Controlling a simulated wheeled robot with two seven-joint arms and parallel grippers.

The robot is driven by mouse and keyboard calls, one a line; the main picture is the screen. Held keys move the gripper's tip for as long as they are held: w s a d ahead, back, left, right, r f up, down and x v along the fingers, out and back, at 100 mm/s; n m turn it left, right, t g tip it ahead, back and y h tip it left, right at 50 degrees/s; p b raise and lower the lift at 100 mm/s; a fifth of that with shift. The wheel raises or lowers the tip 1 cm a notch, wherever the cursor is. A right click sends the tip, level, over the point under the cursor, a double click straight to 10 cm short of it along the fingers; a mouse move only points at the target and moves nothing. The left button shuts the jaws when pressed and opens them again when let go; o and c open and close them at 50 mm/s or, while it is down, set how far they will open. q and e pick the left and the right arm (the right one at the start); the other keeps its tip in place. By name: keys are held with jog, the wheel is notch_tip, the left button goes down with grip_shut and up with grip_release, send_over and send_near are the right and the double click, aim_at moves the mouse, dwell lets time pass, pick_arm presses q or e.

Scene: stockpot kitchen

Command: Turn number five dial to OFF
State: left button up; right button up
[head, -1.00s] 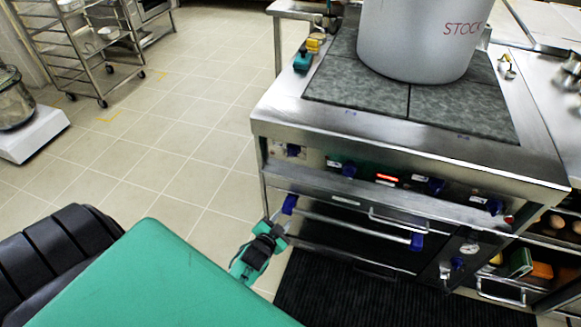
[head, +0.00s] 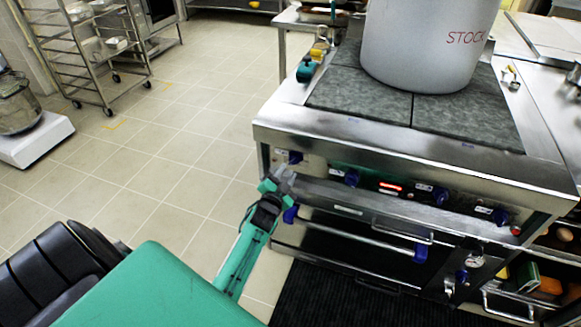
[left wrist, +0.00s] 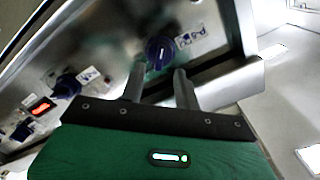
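Several blue dials line the steel front of the range: the leftmost dial (head: 294,157), a second dial (head: 345,177), a third dial (head: 438,195) and a far right dial (head: 498,215). One more blue dial (head: 462,275) sits lower, on the oven panel. The labels are too small to tell which is number five. My left gripper (head: 284,176) is just below and in front of the leftmost dial. In the left wrist view its two fingers (left wrist: 160,75) are apart and empty, with a blue dial (left wrist: 160,49) just beyond the tips. My right gripper is not in view.
A large stockpot (head: 428,40) stands on the range top (head: 355,95). The oven handle (head: 350,232) with blue ends runs below the dials. A dark mat (head: 335,300) lies in front. Open tiled floor (head: 170,150) is at left, with a wheeled rack (head: 85,55) behind.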

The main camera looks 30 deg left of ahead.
aim_at(292, 163)
pick_arm(q)
jog(key=shift+x, duration=2.05)
grip_shut()
